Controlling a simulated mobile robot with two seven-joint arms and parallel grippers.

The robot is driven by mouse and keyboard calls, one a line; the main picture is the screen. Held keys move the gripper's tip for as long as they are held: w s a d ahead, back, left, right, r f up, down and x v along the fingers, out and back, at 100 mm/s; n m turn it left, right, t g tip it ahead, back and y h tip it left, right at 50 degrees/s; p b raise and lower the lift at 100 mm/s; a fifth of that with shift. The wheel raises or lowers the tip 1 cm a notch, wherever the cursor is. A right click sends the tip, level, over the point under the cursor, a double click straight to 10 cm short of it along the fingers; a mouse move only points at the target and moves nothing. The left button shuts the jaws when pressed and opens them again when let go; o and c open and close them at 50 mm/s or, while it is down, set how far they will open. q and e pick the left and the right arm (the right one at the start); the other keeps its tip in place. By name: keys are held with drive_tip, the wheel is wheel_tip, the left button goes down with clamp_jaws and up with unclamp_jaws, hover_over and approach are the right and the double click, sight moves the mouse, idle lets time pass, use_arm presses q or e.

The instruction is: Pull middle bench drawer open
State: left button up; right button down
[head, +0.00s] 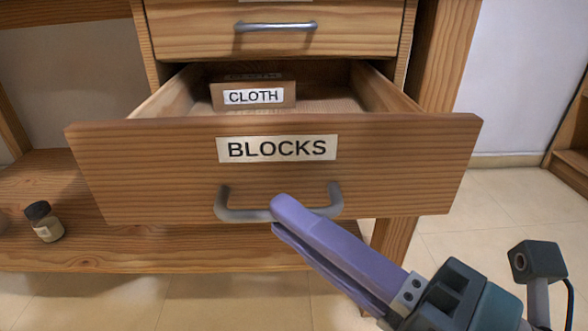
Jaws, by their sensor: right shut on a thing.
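The wooden bench drawer labelled BLOCKS (150,160) stands well pulled out, with its inside showing from above. Its grey bar handle (238,215) is on the front, below the label. My right gripper (277,215), with purple fingers, reaches in from the lower right and is shut on the handle near its middle. The fingers hide part of the bar. My left gripper is not in view.
Inside the drawer stands a small wooden piece labelled CLOTH (253,96). Above is a shut drawer (340,42) with its own handle. A dark-capped jar (44,222) is on the low shelf (150,250) at left. Tiled floor (500,215) is clear at right.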

drive_tip(key=c, duration=0.9)
unclamp_jaws()
drive_tip(key=p+v, duration=0.2)
drive_tip(key=v, duration=0.8)
drive_tip(key=shift+p, duration=0.3)
